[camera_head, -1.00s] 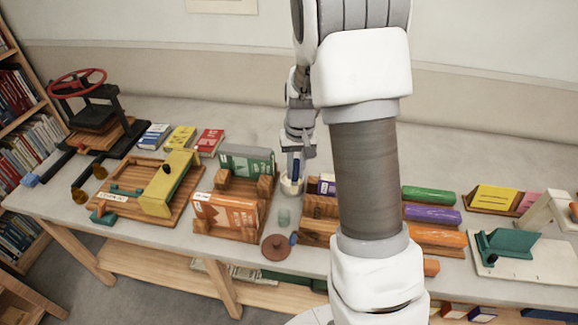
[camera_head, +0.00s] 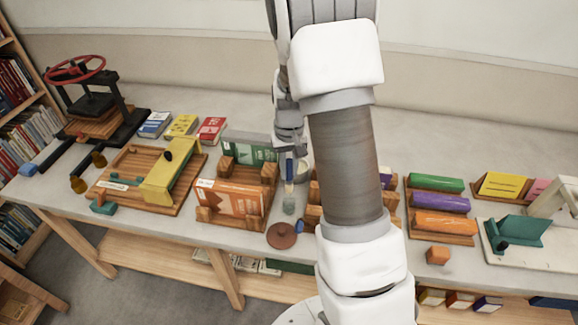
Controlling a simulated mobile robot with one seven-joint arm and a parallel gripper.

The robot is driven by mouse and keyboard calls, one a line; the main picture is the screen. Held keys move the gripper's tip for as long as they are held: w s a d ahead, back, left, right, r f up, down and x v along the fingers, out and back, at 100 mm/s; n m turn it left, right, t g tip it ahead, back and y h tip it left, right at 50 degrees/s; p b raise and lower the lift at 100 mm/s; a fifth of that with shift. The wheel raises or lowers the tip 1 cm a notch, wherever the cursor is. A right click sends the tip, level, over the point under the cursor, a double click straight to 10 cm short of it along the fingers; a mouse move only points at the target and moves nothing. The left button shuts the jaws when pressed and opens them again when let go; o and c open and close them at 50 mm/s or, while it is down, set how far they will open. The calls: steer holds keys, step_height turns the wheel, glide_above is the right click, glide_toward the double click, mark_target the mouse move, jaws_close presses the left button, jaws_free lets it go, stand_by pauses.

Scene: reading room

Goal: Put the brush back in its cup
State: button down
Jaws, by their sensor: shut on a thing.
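My gripper (camera_head: 289,155) is shut on the brush (camera_head: 289,172), which hangs upright with a blue part showing below the fingers. The brush's lower end lines up with a small pale green, see-through cup (camera_head: 289,207) on the table. I cannot tell whether the tip is inside the cup, above it or behind it. A pale round pot (camera_head: 303,170) stands just behind and right of the brush, partly hidden by my arm.
A wooden rack with an orange book (camera_head: 232,198) stands left of the cup. A brown round lid (camera_head: 281,236) and a small blue thing (camera_head: 299,226) lie in front. Rolls on a wooden tray (camera_head: 408,228) are at right. My arm hides the middle of the table.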

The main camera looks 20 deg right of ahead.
mark_target(289, 183)
steer(key=shift+f, duration=0.4)
steer(key=shift+f+b, duration=0.3)
steer(key=shift+b, duration=0.1)
steer(key=shift+f, duration=0.1)
stand_by(0.7)
steer(key=shift+f+b, duration=1.2)
steer(key=shift+f, duration=0.2)
steer(key=shift+f, duration=0.15)
steer(key=shift+f+b, duration=0.95)
steer(key=shift+f, duration=0.15)
steer(key=shift+f+b, duration=0.85)
steer(key=shift+f, duration=0.15)
stand_by(1.3)
steer(key=c, duration=0.7)
jaws_free()
